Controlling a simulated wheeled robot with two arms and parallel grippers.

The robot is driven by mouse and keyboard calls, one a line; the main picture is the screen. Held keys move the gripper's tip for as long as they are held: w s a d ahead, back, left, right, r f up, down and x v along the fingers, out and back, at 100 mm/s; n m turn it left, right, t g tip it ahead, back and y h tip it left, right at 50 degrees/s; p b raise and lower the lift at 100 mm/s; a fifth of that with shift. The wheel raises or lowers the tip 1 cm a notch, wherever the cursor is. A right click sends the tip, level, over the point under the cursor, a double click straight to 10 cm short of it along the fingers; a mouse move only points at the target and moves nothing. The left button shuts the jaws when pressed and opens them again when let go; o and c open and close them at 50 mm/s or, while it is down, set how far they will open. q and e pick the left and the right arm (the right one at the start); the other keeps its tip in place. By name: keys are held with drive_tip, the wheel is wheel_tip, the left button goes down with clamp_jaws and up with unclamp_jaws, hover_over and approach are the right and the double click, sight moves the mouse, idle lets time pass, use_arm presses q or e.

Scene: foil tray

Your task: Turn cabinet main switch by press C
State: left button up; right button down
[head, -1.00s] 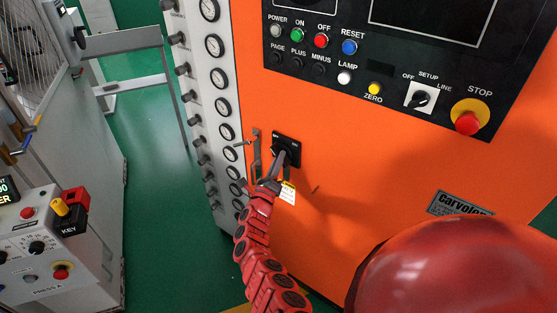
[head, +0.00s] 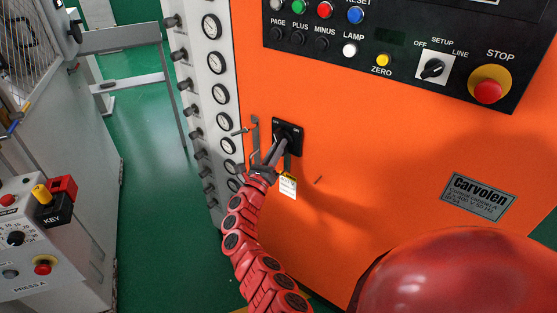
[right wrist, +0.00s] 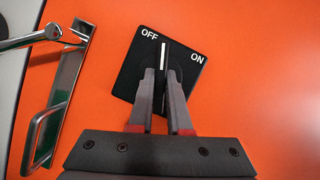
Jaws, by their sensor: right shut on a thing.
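The main switch (head: 289,131) is a black square plate with a knob on the orange cabinet front (head: 365,160). In the right wrist view the plate (right wrist: 190,82) looks tilted, with OFF at its upper left and ON at its right. A white pointer line (right wrist: 163,57) on the knob points between the labels, closer to OFF. My right gripper (head: 284,144) is shut on the knob. Its fingertips (right wrist: 162,76) hide the knob's sides. My left gripper is not in view.
Gauges (head: 216,62) line the grey panel at left. The button panel (head: 350,68) is above. A press console (head: 30,240) stands at far left.

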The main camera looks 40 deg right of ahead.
drive_tip(key=m+g+b, duration=0.2)
drive_tip(key=m+b, duration=0.2)
drive_tip(key=m+g+h+b, duration=0.1)
drive_tip(key=m+g+b, duration=0.1)
drive_tip(key=m+b, duration=0.2)
drive_tip(key=m+g+h+b, duration=0.1)
drive_tip(key=m+g+b, duration=0.1)
drive_tip(key=m+b, duration=0.2)
drive_tip(key=shift+w+f+b, duration=0.2)
drive_tip(key=shift+f+b, duration=0.15)
drive_tip(key=shift+b, duration=0.6)
drive_tip(key=m+g+b, duration=0.1)
drive_tip(key=m, duration=0.2)
drive_tip(key=shift+a+r+m+g+b, duration=0.1)
drive_tip(key=shift+r+m+g+b, duration=0.1)
drive_tip(key=shift+m+g+b, duration=0.15)
drive_tip(key=shift+w+r+m+g+b, duration=0.1)
drive_tip(key=shift+r+m+g+b, duration=0.1)
drive_tip(key=shift+m+g+b, duration=0.85)
drive_tip(key=shift+m+y+p, duration=0.3)
drive_tip(key=shift+m+p, duration=0.1)
drive_tip(key=shift+m, duration=0.1)
drive_tip(key=c, duration=0.9)
unclamp_jaws()
drive_tip(key=shift+o, duration=0.2)
drive_tip(key=v, duration=1.7)
drive_tip(key=shift+s+a, duration=0.2)
